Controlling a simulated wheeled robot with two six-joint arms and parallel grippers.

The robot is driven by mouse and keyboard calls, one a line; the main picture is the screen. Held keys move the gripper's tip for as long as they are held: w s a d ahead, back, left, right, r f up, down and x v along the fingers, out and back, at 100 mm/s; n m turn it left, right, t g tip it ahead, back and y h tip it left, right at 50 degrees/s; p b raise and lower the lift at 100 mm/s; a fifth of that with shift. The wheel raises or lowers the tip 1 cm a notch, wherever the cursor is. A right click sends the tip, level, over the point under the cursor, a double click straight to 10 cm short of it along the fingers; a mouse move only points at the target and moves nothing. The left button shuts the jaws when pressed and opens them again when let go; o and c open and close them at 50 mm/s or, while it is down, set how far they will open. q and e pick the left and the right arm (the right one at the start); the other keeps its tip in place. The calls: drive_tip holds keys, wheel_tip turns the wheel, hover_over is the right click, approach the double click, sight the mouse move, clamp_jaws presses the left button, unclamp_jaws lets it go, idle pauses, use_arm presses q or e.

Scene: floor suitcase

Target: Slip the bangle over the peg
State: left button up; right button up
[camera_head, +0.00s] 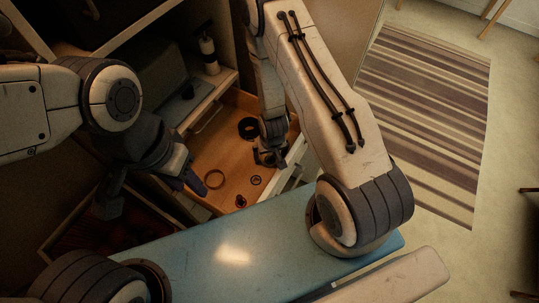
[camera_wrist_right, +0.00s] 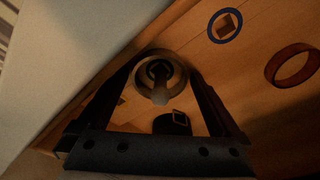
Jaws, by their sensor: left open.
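A gold-brown bangle (camera_head: 214,179) lies flat on the wooden drawer floor, and it also shows at the right of the right wrist view (camera_wrist_right: 293,65). A round pale piece with a dark upright centre, apparently the peg (camera_wrist_right: 158,75), stands between the fingertips of my right gripper (camera_wrist_right: 162,68). I cannot tell whether the fingers press on it. In the head view my right gripper (camera_head: 269,156) is low at the drawer's right side. My left gripper (camera_head: 150,188) is open and empty, left of the bangle, one finger close to it in the picture.
The open drawer (camera_head: 226,150) also holds a black round item (camera_head: 249,128), a small dark ring-shaped item (camera_head: 256,180) and a reddish item (camera_head: 241,201). A blue surface (camera_head: 235,245) lies in front. A shelf with a bottle (camera_head: 209,55) stands behind. Drawer walls limit room.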

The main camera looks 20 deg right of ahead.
drive_tip(key=shift+r, duration=0.3)
drive_tip(key=s+a+r+n+p, duration=0.1)
drive_tip(key=a+r, duration=0.2)
drive_tip(key=r, duration=0.7)
drive_tip(key=s+a+r+n+p, duration=0.1)
drive_tip(key=s+a+r, duration=0.15)
drive_tip(key=r, duration=0.65)
drive_tip(key=s+a+r+n+g, duration=0.1)
drive_tip(key=s+a+r+n, duration=0.2)
drive_tip(key=s+r, duration=0.4)
drive_tip(key=s+a+r+n+y, duration=0.1)
drive_tip(key=s+a+r+n, duration=0.2)
drive_tip(key=s+r, duration=0.4)
wheel_tip(320, 180, up, 2)
drive_tip(key=shift+s+a+r+n+g, duration=0.2)
drive_tip(key=shift+a+n+g, duration=0.2)
drive_tip(key=shift+a, duration=0.15)
